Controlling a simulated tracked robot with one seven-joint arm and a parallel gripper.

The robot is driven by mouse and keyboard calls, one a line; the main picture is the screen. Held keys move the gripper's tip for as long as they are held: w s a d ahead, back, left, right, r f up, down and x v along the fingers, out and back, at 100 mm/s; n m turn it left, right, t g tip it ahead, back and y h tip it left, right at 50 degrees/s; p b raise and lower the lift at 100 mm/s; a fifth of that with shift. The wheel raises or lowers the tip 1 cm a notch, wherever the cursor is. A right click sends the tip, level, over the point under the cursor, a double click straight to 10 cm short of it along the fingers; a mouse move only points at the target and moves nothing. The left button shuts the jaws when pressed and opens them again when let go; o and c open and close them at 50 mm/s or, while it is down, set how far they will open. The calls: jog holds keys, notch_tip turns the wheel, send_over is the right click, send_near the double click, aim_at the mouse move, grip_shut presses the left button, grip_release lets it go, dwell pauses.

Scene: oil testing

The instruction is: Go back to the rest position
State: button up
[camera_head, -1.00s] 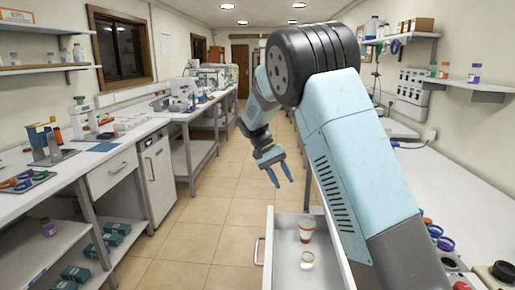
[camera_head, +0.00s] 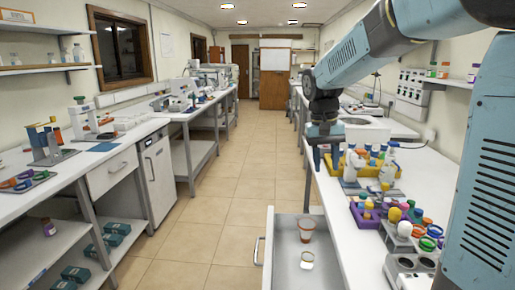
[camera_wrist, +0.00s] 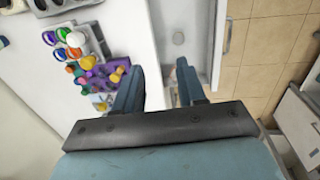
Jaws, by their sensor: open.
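My gripper (camera_head: 325,158) hangs pointing down over the front edge of the right-hand bench, above and beyond the open drawer. In the wrist view my gripper (camera_wrist: 158,80) shows its two blue fingers apart, with nothing between them. The open drawer (camera_head: 285,255) holds an orange-brown cup (camera_head: 307,229) and a small white-rimmed cup (camera_head: 307,260). The gripper is apart from both cups.
The right bench (camera_head: 345,235) carries a yellow tray (camera_head: 370,170) with bottles, a purple rack (camera_head: 363,217) with coloured caps, and a grey holder (camera_head: 409,255). The left bench (camera_head: 75,165) carries instruments. The tiled aisle (camera_head: 220,200) is clear.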

jog(key=s+d+r+t, duration=0.1)
jog(key=s+d+t, duration=0.1)
jog(key=s, duration=0.9)
jog(key=s+d+r+t+y, duration=0.1)
jog(key=s+d+t, duration=0.2)
jog(key=s, duration=0.8)
jog(key=shift+s+n+t+y, duration=0.15)
jog(key=shift+n+t+y, duration=0.15)
jog(key=shift+n+t, duration=0.15)
